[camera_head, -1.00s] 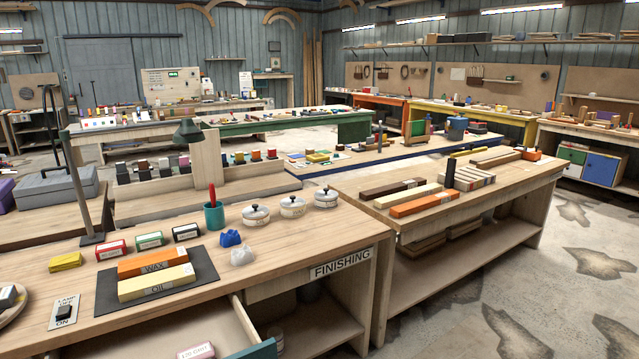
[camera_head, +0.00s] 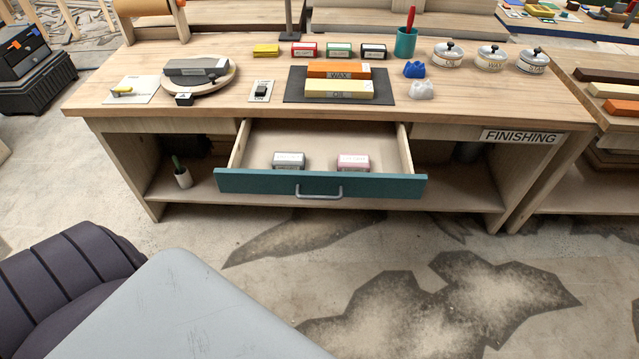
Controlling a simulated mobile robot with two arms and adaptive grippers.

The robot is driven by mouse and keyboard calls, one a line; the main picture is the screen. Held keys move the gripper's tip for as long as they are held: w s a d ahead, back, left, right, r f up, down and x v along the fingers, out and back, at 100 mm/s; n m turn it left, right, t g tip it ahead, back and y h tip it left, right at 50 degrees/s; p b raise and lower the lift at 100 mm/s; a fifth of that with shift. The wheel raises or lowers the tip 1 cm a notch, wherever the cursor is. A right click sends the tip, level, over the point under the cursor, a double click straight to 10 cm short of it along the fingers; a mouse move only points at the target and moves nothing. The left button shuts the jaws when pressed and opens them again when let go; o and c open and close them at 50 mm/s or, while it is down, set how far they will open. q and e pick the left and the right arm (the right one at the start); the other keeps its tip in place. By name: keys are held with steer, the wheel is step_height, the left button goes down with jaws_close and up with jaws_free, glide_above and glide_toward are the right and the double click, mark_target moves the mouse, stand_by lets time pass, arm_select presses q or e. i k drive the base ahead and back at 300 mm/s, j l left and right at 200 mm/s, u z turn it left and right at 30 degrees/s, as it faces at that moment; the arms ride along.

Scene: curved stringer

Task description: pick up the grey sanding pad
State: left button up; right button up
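A grey sanding pad (camera_head: 289,160), a small block with a pale label, lies in the open drawer (camera_head: 250,145) of the finishing bench, left of the drawer's middle. A pink labelled block (camera_head: 353,162) lies to its right, apart from it. The drawer has a teal front (camera_head: 260,183) with a metal handle (camera_head: 319,192). Neither of my grippers is in view.
The bench top (camera_head: 440,110) holds a round board (camera_head: 226,80) with a grey bar (camera_head: 197,67), WAX and OIL bars on a dark mat (camera_head: 388,98), small labelled boxes, a teal cup (camera_head: 405,43) and lidded tins. Stained floor (camera_head: 420,290) lies in front.

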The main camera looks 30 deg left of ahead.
mark_target(282, 161)
steer(key=u, duration=1.05)
